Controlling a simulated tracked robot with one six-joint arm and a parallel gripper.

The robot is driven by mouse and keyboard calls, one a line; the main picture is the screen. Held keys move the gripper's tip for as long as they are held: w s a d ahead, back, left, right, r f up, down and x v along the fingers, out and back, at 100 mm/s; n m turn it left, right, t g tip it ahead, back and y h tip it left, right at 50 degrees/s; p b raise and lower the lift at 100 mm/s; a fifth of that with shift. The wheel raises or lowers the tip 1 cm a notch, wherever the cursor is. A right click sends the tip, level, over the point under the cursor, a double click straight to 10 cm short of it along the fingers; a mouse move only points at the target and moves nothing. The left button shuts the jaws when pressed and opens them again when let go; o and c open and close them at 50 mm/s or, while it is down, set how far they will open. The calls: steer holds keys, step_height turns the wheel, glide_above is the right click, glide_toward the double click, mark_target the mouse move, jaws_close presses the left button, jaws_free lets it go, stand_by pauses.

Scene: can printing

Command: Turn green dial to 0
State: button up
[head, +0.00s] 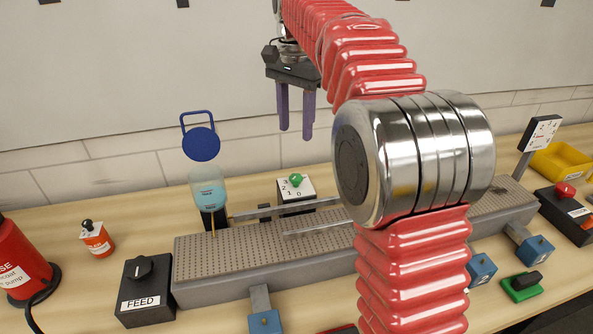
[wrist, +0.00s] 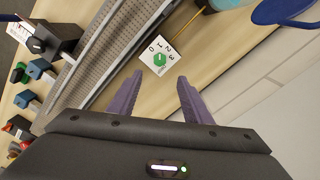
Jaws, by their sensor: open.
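The green dial (head: 296,179) sits on a small white plate with printed numbers, behind the perforated conveyor in the head view. In the wrist view the green dial (wrist: 160,60) shows beyond my fingertips, with the numbers 0, 1, 2 and 3 around it. Which number it points to is too small to tell. My gripper (head: 295,135) has two purple fingers, hangs above and behind the conveyor, and is open and empty. In the wrist view its fingers (wrist: 159,78) are spread apart, with the dial ahead between them and not touched.
The grey perforated conveyor (head: 215,262) runs across the table, with rails beside the dial plate. A black FEED box (head: 147,290) is at front left.

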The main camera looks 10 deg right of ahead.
mark_target(296, 176)
steer(key=shift+f, duration=0.1)
step_height(296, 176, down, 14)
steer(key=shift+r, duration=0.2)
stand_by(0.6)
steer(key=shift+c, duration=0.6)
steer(key=c, duration=0.9)
